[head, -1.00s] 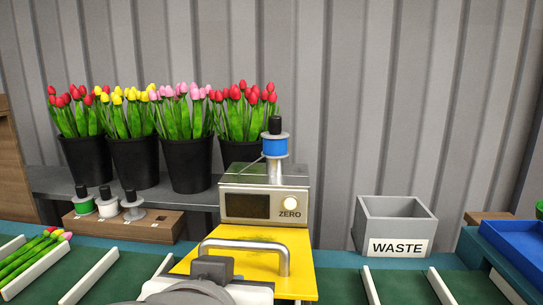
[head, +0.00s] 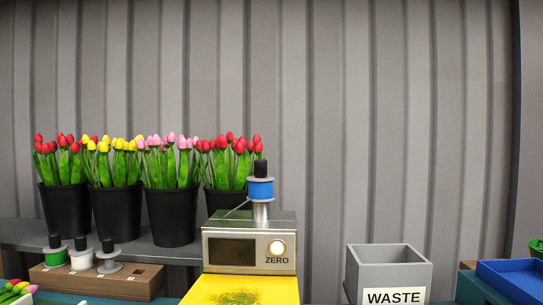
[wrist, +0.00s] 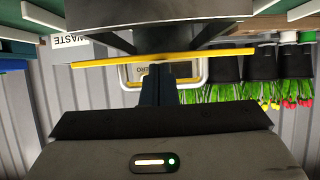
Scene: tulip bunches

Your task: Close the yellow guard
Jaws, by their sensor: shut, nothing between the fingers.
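The yellow guard (head: 240,290) shows at the bottom of the head view as a flat yellow panel with a green smudge, in front of the metal ZERO box (head: 249,242). Its handle is out of that view. In the wrist view, which is upside down, the guard (wrist: 225,53) is seen edge-on as a thin yellow strip. A pale loop handle (wrist: 205,73) shows beside it. My gripper (wrist: 163,72) is shut and empty, its dark fingers overlapping the loop in the picture. I cannot tell whether they touch it. My gripper is not in the head view.
A blue spool (head: 260,188) stands on the ZERO box. Black buckets of tulips (head: 170,217) stand on a shelf to the left, behind a wooden spool block (head: 95,282). A grey WASTE bin (head: 390,270) and a blue tray (head: 512,280) are on the right.

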